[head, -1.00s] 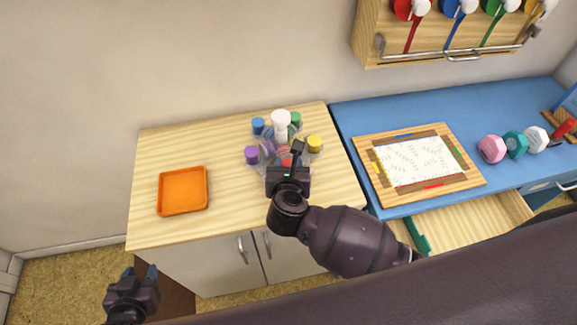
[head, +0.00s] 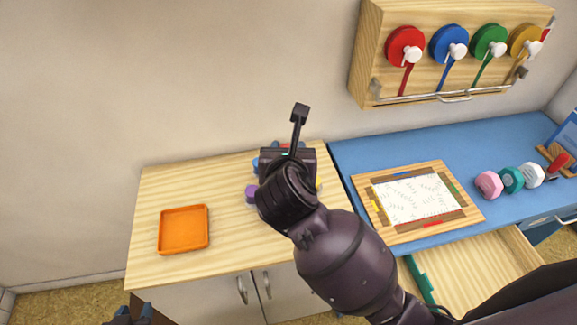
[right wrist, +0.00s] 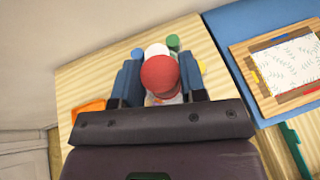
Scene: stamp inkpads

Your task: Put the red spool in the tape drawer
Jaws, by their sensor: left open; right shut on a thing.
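The red spool (right wrist: 160,74) is a round red-topped piece between the two fingers of my right gripper (right wrist: 161,80) in the right wrist view. That gripper is shut on it, raised above the wooden cabinet top. In the head view my right gripper (head: 289,155) hides the spool. An open wooden drawer (head: 470,270) with a green front edge juts out below the blue desk, to the right of this gripper. I cannot tell from a label that it is the tape drawer. My left gripper (head: 133,312) is open at the bottom edge, only its tips showing.
An orange tray (head: 183,230) sits on the cabinet top (head: 215,185). Several coloured spools are partly hidden behind my right gripper. The blue desk (head: 360,150) holds a framed board (head: 415,198) and coloured dumbbell-like pieces (head: 511,180). A wall rack (head: 450,70) carries coloured rolls.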

